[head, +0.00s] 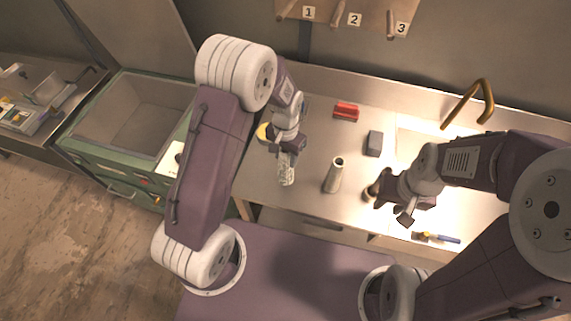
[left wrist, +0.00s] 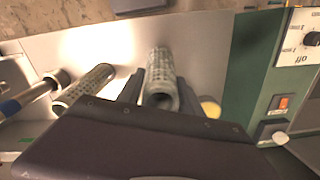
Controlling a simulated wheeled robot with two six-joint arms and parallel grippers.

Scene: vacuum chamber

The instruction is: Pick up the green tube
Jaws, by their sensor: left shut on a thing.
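A grey-green tube with a perforated-looking surface (head: 286,170) is held in my left gripper (head: 288,148). In the left wrist view the same tube (left wrist: 160,70) sits between the two dark fingers, its open end toward the camera. I cannot tell whether it touches the bench.
On the steel bench (head: 310,200) are a red block (head: 346,111), a grey block (head: 374,143) and a blue-handled tool (head: 440,238). A yellow round thing (head: 264,132) is partly hidden behind my left arm. A green-edged open chest (head: 125,115) stands left; numbered pegs (head: 355,19) are on the back wall.

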